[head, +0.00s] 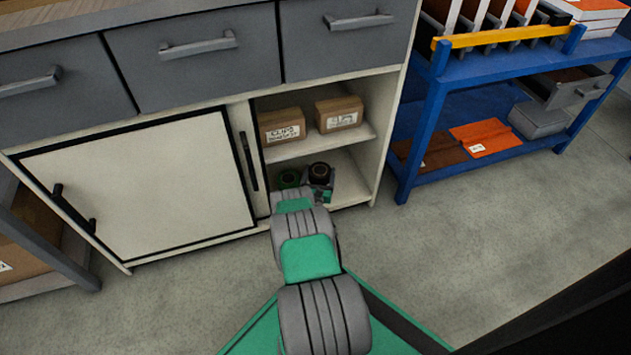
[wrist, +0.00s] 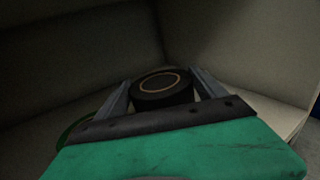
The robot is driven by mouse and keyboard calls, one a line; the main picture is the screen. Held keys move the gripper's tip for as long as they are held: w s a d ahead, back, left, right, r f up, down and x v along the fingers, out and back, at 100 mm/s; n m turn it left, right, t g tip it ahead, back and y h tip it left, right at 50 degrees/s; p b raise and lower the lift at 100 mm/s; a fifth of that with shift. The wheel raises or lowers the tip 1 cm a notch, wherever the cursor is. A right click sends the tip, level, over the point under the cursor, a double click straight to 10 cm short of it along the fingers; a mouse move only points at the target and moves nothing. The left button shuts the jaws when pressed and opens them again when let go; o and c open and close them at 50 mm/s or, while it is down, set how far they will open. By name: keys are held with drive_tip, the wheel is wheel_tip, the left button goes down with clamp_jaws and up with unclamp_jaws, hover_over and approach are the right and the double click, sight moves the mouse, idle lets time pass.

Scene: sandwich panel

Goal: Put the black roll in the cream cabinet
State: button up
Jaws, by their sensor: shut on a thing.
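The cream cabinet (head: 140,179) stands under a grey drawer row, its right bay open and its left part covered by a panel with a black handle. My gripper (head: 319,180) reaches into the lower compartment of the open bay. It is shut on the black roll (head: 319,170), which shows a brown ring on top. In the wrist view the black roll (wrist: 162,90) sits between the two fingers (wrist: 161,97), inside the compartment near its corner. I cannot tell whether the roll touches the compartment floor.
A green roll (head: 289,178) lies left of the black roll in the same compartment. Two cardboard boxes (head: 283,126) (head: 339,113) stand on the shelf above. A blue rack (head: 425,120) stands to the right. The floor in front is clear.

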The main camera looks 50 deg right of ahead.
drive_tip(key=shift+w+d+f+b, duration=0.1)
drive_tip(key=shift+f+b, duration=0.4)
drive_tip(key=shift+f, duration=0.45)
drive_tip(key=shift+w+d+f+b, duration=0.1)
drive_tip(key=shift+f+b, duration=0.35)
drive_tip(key=shift+f, duration=0.5)
drive_tip(key=shift+f, duration=0.1)
drive_tip(key=o, duration=1.3)
drive_tip(key=shift+o, duration=0.2)
